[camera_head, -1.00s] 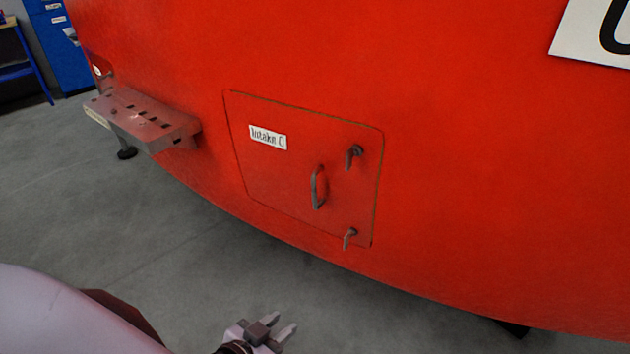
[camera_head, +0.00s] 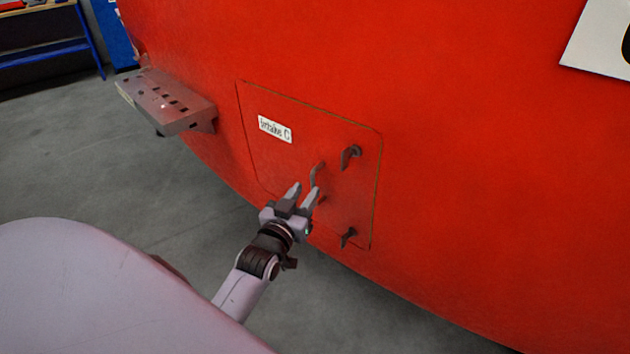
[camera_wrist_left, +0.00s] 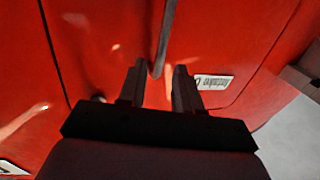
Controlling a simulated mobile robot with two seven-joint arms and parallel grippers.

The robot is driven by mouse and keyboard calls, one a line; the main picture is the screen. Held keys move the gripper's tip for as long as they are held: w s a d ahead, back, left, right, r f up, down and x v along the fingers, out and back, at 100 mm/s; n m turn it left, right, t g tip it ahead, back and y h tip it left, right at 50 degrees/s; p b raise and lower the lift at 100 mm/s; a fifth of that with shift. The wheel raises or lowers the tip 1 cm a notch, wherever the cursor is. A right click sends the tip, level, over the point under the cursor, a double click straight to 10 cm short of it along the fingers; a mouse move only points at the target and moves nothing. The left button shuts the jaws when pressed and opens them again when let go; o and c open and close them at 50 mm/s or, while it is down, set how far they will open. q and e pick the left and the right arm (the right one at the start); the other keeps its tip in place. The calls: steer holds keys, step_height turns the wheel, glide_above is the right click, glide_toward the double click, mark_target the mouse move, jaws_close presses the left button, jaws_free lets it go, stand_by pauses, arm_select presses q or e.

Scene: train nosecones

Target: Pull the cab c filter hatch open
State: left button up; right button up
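The filter hatch (camera_head: 272,158) is a flat red panel labelled "Intake C" (camera_head: 275,129), its face flush with the red nosecone. A grey pull handle (camera_head: 316,173) stands at its middle right, with dark latches above (camera_head: 350,156) and below (camera_head: 348,237). My left gripper (camera_head: 304,192) is open in front of the handle's lower part and hides some of it. In the left wrist view the handle (camera_wrist_left: 164,40) runs down to between the open fingertips (camera_wrist_left: 159,68), and the label (camera_wrist_left: 212,82) shows beside them. I cannot tell whether the fingers touch the handle. My right gripper is not in view.
A metal step (camera_head: 168,102) sticks out of the nosecone left of the hatch. A blue-legged table (camera_head: 45,48) stands at the far left back. The grey floor (camera_head: 60,155) between them is clear.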

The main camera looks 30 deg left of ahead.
mark_target(312, 184)
arm_select(q)
steer(key=shift+w+a, duration=0.25)
steer(key=shift+w, duration=1)
steer(key=shift+w+a, duration=0.25)
steer(key=shift+w, duration=1)
jaws_close()
